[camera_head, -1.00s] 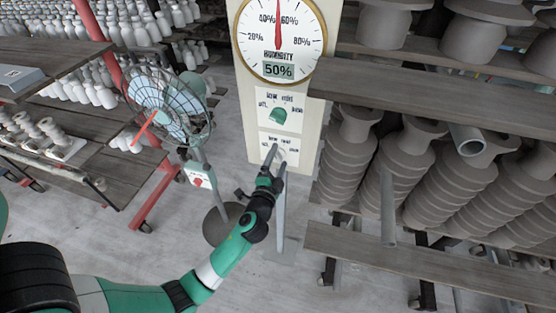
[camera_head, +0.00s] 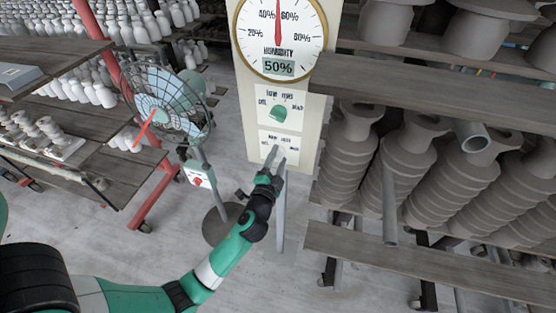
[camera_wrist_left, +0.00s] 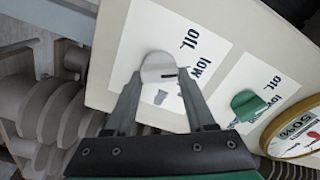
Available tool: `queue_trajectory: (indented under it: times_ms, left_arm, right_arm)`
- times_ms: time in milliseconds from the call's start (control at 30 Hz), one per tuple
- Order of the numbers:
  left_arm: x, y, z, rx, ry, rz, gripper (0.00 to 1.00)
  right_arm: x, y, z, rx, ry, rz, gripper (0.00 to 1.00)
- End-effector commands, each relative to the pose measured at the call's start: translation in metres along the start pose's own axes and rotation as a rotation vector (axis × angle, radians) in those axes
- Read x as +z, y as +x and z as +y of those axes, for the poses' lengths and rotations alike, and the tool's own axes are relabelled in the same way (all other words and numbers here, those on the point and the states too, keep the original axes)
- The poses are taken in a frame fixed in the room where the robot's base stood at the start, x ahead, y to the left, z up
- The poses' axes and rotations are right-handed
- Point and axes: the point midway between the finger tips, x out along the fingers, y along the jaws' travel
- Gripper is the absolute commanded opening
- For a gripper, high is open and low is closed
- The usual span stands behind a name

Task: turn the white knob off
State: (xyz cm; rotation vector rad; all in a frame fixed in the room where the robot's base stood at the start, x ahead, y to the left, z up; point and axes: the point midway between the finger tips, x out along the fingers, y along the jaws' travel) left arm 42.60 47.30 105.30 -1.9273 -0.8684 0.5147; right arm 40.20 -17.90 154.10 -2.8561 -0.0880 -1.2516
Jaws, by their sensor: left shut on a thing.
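The white knob (camera_wrist_left: 158,68) sits on a white label plate of the cream panel, with "off" and "low" printed beside it in the wrist view. My left gripper (camera_wrist_left: 160,78) has its two fingertips on either side of this knob and is shut on it. In the head view my left gripper (camera_head: 277,156) reaches up to the lower label plate (camera_head: 281,140), and its fingers largely hide the knob there. I cannot tell which setting the knob points to. My right gripper is not in view.
A green knob (camera_head: 279,112) is on the plate above, also in the wrist view (camera_wrist_left: 247,105). A humidity dial (camera_head: 278,40) reading 50% tops the panel. A fan (camera_head: 168,105) stands left. Shelves of grey clay pieces (camera_head: 345,150) stand close on the right.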

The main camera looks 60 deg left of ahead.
Motion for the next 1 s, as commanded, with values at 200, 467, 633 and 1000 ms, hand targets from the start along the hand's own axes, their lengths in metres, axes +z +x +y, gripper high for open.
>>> queue_trajectory:
  times_ms: [200,467,633,1000]
  left_arm:
    - [0.002,0.0,0.002,-0.002,-0.161,0.002,0.0]
    - [0.002,0.0,0.0,-0.002,-0.385,0.002,0.0]
    - [0.002,0.0,-0.001,-0.002,-0.513,0.002,0.0]
    - [0.002,0.0,-0.004,-0.001,-0.672,0.002,0.0]
  right_arm:
    - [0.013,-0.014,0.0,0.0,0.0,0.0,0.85]
    - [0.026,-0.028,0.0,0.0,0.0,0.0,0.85]
    - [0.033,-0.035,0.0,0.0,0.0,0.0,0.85]
    - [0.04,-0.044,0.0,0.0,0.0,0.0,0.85]
